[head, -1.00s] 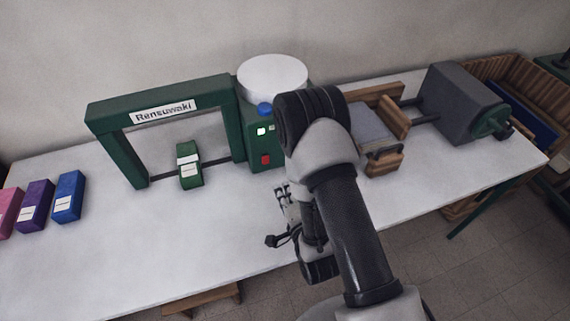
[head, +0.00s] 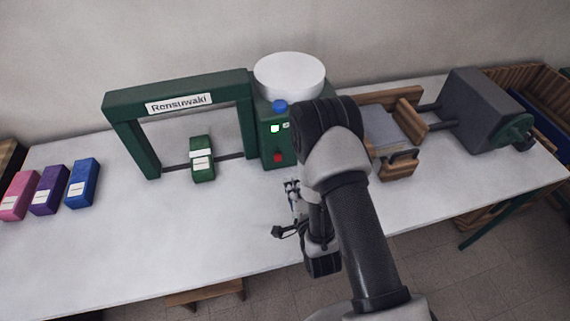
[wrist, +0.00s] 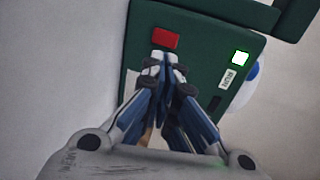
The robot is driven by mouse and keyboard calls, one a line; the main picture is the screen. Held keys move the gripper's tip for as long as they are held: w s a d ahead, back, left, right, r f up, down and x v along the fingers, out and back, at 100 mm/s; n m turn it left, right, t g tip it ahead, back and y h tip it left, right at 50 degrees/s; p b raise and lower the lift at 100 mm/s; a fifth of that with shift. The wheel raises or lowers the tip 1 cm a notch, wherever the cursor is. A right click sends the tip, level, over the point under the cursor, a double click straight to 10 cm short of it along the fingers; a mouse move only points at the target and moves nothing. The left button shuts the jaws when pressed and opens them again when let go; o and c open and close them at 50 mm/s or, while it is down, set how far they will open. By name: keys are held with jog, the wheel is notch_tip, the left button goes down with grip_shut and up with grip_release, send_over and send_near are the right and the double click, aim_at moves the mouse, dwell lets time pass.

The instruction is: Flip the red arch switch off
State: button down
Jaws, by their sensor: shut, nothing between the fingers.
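The red switch (head: 278,158) sits low on the front of the green control box (head: 267,138) of the arch machine (head: 177,88). In the wrist view the red switch (wrist: 165,38) is just beyond my fingertips. My gripper (wrist: 163,60) is shut and empty, pointed at the panel; I cannot tell whether it touches the switch. A lit green lamp (wrist: 240,57) and a "RUN" label (wrist: 229,78) are on the same panel. In the head view my gripper (head: 291,186) is in front of the box, partly hidden by my arm.
A green block (head: 202,160) stands under the arch. Pink, purple and blue boxes (head: 82,183) are at left. A wooden vise (head: 395,165) and grey motor (head: 480,110) are at right.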

aim_at(282, 155)
jog(key=x, duration=0.2)
jog(key=b+x, duration=0.1)
jog(key=x, duration=0.2)
jog(key=r+x, duration=0.1)
jog(key=x, duration=0.1)
jog(key=shift+w+a+f, duration=0.15)
jog(key=shift+w, duration=0.25)
jog(key=shift+w+a, duration=0.15)
jog(key=shift+w, duration=0.4)
jog(key=shift+w+a+r+b, duration=0.1)
jog(key=shift+w+r+b, duration=0.25)
jog(key=shift+w+b, duration=0.15)
jog(key=shift+s, duration=0.1)
jog(key=shift+f, duration=0.1)
